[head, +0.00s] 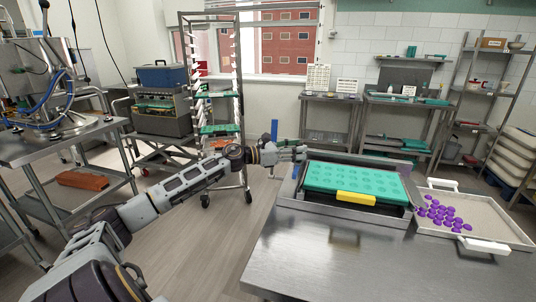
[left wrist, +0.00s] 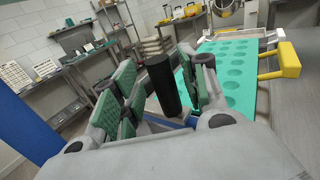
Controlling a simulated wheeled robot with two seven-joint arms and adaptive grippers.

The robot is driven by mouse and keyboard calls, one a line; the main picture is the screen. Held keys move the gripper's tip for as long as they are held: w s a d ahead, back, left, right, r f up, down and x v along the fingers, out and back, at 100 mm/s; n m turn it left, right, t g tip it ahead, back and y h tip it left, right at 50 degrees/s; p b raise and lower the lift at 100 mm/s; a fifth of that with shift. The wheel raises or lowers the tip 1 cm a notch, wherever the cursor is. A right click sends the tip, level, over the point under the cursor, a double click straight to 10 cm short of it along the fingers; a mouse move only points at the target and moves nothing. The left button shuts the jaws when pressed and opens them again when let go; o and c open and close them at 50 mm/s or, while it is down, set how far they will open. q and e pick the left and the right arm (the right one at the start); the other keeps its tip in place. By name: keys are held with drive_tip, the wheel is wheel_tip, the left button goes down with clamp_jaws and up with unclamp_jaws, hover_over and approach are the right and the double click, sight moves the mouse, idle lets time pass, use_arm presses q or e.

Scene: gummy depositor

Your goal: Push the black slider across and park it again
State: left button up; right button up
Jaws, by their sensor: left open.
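The black slider shows in the left wrist view as an upright black cylinder (left wrist: 162,86). It stands between the fingers of my left gripper (head: 300,152), whose green pads show on both sides of it. The gripper (left wrist: 160,80) is open, and I cannot tell whether a pad touches the cylinder. In the head view the gripper is at the back left corner of the metal frame that holds a teal mould sheet (head: 352,181), and it hides the cylinder. The teal sheet with round hollows (left wrist: 232,72) lies just beyond the gripper in the wrist view. My right gripper is not in view.
A yellow handle (head: 356,198) sits at the sheet's front edge. A white tray (head: 508,228) with several purple gummies stands right of the frame. The steel table (head: 340,262) is bare in front. A tall rack (head: 185,60) and a side bench (head: 330,97) stand behind.

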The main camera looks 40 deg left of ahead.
use_arm(q)
drive_tip(key=v, duration=1.1)
idle(1.2)
drive_tip(key=shift+s+a+f, duration=0.1)
drive_tip(key=shift+a, duration=0.1)
idle(0.5)
